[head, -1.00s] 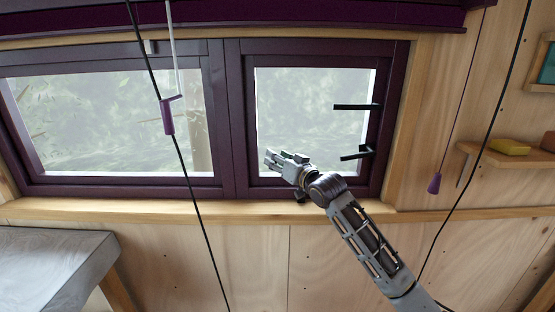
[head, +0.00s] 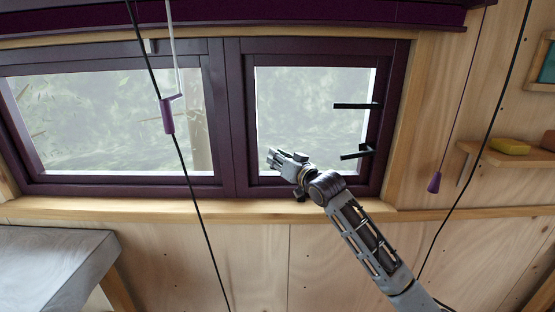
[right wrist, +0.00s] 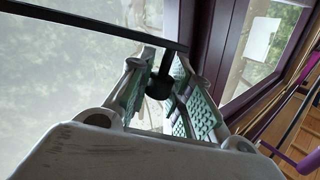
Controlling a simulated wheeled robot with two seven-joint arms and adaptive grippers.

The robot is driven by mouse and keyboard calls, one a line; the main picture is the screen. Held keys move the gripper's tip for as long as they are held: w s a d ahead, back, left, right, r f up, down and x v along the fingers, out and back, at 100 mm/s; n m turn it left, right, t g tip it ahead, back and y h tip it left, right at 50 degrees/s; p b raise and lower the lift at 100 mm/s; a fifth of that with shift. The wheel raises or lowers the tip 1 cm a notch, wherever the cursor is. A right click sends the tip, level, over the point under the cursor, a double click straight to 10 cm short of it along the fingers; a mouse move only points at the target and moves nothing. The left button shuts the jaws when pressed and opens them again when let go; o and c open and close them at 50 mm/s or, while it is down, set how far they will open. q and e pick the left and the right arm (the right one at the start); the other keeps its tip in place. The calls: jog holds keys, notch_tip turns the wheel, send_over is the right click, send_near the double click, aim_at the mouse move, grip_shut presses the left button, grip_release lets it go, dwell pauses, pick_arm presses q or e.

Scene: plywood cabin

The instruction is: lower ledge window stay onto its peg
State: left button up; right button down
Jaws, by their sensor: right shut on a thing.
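The window stay (right wrist: 90,22) is a thin black bar in the right wrist view. It crosses the top of that view, with a short stem and a round black knob (right wrist: 158,88) below it. My right gripper (head: 273,156) is in front of the lower left part of the right window pane in the head view. In the right wrist view its green ribbed pads (right wrist: 163,72) lie on either side of the stem and knob, and it is shut on the stay. The stay is too small to make out in the head view. I cannot pick out the peg. My left gripper is not in view.
Two black handles (head: 356,106) stick out at the right side of the purple window frame (head: 235,120). A wooden ledge (head: 150,210) runs below it. Cords hang at left and right, one with a purple pull (head: 167,116). A shelf (head: 500,157) is at right.

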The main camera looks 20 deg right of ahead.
jog(key=shift+a+f, duration=0.25)
jog(key=shift+f, duration=0.25)
jog(key=f+n, duration=0.1)
jog(key=f, duration=0.1)
jog(key=a+f+n+p, duration=0.1)
jog(key=f, duration=0.1)
jog(key=a+f+n+g+p, duration=0.1)
jog(key=f, duration=0.2)
jog(key=shift+w+f+h, duration=0.1)
jog(key=shift+w+h, duration=0.05)
jog(key=shift+h, duration=0.15)
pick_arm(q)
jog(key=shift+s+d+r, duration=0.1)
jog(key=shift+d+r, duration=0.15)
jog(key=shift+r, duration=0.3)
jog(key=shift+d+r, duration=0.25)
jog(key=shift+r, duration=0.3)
pick_arm(e)
jog(key=shift+a+f, duration=0.1)
jog(key=shift+f, duration=0.35)
jog(key=c, duration=1.3)
grip_release()
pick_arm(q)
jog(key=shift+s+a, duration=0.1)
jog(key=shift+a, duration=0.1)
pick_arm(e)
jog(key=shift+r, duration=0.1)
